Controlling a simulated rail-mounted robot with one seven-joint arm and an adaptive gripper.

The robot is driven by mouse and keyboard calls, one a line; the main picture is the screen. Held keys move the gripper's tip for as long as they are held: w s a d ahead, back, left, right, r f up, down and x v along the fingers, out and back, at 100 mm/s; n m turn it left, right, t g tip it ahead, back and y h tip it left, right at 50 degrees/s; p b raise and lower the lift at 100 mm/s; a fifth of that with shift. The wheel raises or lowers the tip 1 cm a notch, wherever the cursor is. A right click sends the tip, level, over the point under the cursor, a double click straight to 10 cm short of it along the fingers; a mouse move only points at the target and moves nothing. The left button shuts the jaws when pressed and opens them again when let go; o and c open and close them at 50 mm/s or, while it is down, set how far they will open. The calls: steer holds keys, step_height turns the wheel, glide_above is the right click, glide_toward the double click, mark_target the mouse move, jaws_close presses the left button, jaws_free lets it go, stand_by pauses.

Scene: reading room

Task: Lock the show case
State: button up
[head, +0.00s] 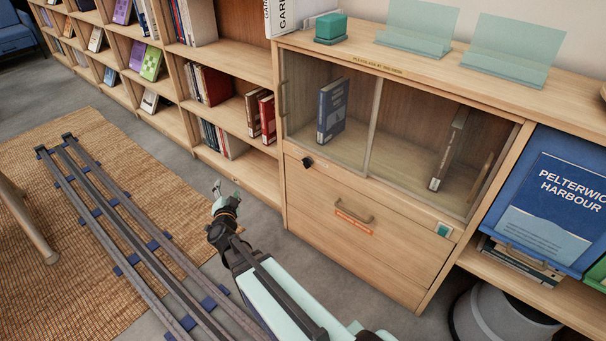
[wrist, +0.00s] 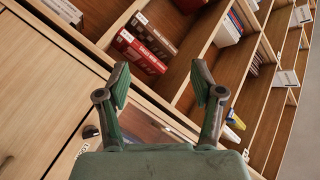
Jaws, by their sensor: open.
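The show case (head: 400,84) is a wooden cabinet bay with glass sliding panes, which appear to span its front. A blue-grey book (head: 332,110) stands behind the left pane, and a dark, thin book (head: 449,150) behind the right. A small black lock or key knob (head: 307,162) sits below the left pane, with a small white tag beside it. It also shows as a dark knob (wrist: 90,131) at lower left in the wrist view. My gripper (head: 218,188) is open and empty, left of the case and apart from it. Its two fingers (wrist: 162,82) are spread in the wrist view.
A drawer (head: 345,238) with a handle and orange label lies below the case. Open shelves with red books (head: 262,116) stand to its left. Rails (head: 130,235) cross the woven rug.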

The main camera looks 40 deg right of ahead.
steer(key=s+d+r+m+g+h, duration=0.2)
steer(key=s+d+m+g+h, duration=0.1)
steer(key=d+m+h, duration=0.25)
steer(key=m+g+h, duration=0.4)
steer(key=m+g, duration=0.1)
steer(key=g, duration=0.3)
glide_toward(305, 164)
steer(key=shift+n, duration=0.25)
steer(key=d+b, duration=0.1)
steer(key=d, duration=0.2)
steer(key=w+d+b, duration=0.1)
steer(key=d, duration=0.1)
steer(key=w+d+b, duration=0.1)
steer(key=d, duration=0.2)
steer(key=shift+d+b, duration=0.35)
steer(key=shift+d, duration=0.7)
steer(key=c, duration=1.2)
